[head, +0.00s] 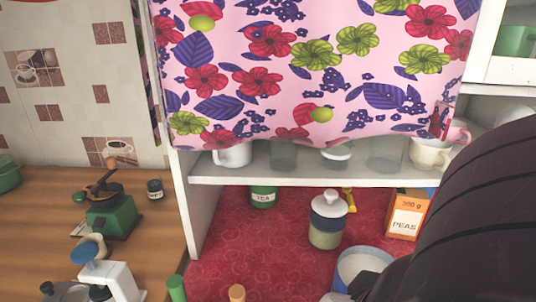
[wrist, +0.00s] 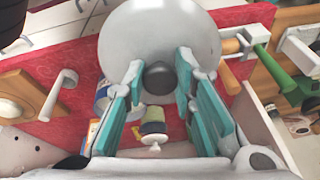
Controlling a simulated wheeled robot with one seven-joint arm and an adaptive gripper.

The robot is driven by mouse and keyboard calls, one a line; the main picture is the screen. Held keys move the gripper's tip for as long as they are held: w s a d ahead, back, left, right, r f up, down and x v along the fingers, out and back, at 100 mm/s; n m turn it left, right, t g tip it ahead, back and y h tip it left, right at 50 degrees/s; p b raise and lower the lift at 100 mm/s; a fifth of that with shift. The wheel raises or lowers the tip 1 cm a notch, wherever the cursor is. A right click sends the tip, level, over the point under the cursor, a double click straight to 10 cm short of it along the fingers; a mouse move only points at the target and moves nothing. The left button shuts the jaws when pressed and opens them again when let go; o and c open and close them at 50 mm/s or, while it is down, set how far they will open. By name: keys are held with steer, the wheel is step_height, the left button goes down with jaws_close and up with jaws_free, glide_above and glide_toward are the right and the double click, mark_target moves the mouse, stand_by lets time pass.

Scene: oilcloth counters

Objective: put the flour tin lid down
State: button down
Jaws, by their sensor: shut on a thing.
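The flour tin lid (wrist: 160,35) is a large pale grey disc with a dark round knob, at the top middle of the wrist view. My gripper (wrist: 160,76) has its teal fingers on either side of the knob and is shut on it. An open blue-rimmed tin with white contents, likely the flour tin (head: 364,262), stands on the red cloth in the head view. My dark arm covers the lower right there, and the gripper and lid cannot be made out clearly. Part of a blue and white tin (wrist: 103,98) shows behind the left finger in the wrist view.
A lidded jar (head: 327,228), green tea tin (head: 263,197) and orange peas box (head: 407,214) stand on the red cloth (head: 255,240). A shelf (head: 300,176) with cups hangs above. A green grinder (head: 112,215) and white appliance stand left. Red cloth between jar and left wall is largely clear.

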steer(key=shift+t, duration=0.5)
steer(key=w, duration=0.2)
steer(key=w+a+p, duration=0.1)
steer(key=w, duration=0.4)
steer(key=shift+a+f+p, duration=0.3)
steer(key=shift+a, duration=0.1)
steer(key=w+a+p, duration=0.2)
steer(key=w+p, duration=0.3)
steer(key=w, duration=0.4)
steer(key=x, duration=0.3)
steer(key=b+x, duration=0.1)
steer(key=x, duration=0.2)
steer(key=b+x, duration=0.1)
steer(key=x, duration=0.2)
steer(key=shift+w+a+f, duration=0.15)
steer(key=shift+a+f, duration=0.2)
steer(key=shift+a, duration=0.05)
steer(key=shift+w+f+b, duration=0.2)
steer(key=shift+f+b, duration=0.25)
steer(key=shift+f, duration=0.25)
steer(key=shift+w+f, duration=0.1)
steer(key=shift+w, duration=0.05)
steer(key=shift+p, duration=0.65)
